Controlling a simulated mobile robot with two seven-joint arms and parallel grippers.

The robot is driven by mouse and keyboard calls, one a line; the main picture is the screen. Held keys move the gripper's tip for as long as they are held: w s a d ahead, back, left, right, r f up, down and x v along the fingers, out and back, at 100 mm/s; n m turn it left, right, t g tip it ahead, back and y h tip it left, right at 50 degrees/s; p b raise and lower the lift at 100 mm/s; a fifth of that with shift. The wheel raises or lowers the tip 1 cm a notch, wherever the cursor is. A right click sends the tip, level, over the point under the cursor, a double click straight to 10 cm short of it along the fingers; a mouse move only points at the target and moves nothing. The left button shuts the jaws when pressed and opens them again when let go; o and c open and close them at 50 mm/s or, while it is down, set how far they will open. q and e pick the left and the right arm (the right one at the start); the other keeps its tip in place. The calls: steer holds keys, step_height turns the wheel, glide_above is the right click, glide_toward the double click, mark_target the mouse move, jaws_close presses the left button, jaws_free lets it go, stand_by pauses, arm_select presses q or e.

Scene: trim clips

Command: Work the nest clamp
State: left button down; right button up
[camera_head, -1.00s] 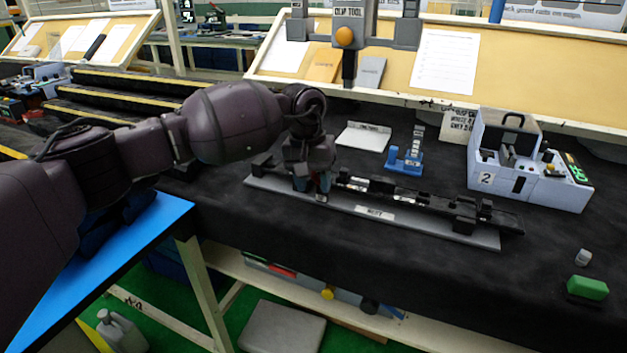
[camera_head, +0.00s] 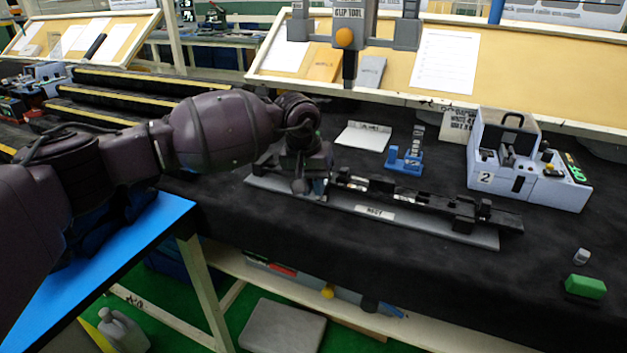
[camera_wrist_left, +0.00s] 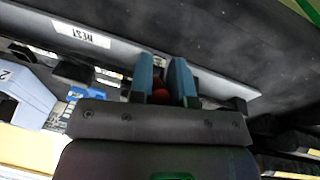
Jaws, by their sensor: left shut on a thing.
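The nest (camera_head: 425,224) is a long grey base plate with a "NEST" label, lying on the black worktop in the head view. A dark trim strip (camera_head: 400,192) with small clips lies along it. My left gripper (camera_head: 312,190) is at the nest's left end. In the left wrist view its two blue fingers (camera_wrist_left: 168,85) are shut on a small red part (camera_wrist_left: 160,88), seemingly the clamp's handle. The nest (camera_wrist_left: 130,55) runs behind the fingers there. The rest of the clamp is hidden by the gripper. My right gripper does not show.
A blue clip stand (camera_head: 405,158) and a white card (camera_head: 364,136) lie behind the nest. A grey-white test box (camera_head: 530,170) marked 2 stands at right. A green block (camera_head: 586,287) and small grey cylinder (camera_head: 582,256) lie front right. The clip tool (camera_head: 348,35) hangs above.

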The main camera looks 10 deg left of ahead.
arm_select(q)
steer(key=f+t, duration=0.1)
steer(key=s+t+h, duration=0.1)
steer(key=shift+a+f+t, duration=0.15)
steer(key=shift+f+t, duration=0.2)
steer(key=shift+t, duration=0.05)
steer(key=shift+s+f+t+h, duration=0.1)
steer(key=shift+f+t+h, duration=0.3)
steer(key=shift+f+t, duration=0.4)
steer(key=shift+t+p, duration=0.3)
steer(key=shift+t, duration=0.1)
steer(key=c, duration=1.1)
jaws_free()
steer(key=shift+f, duration=0.1)
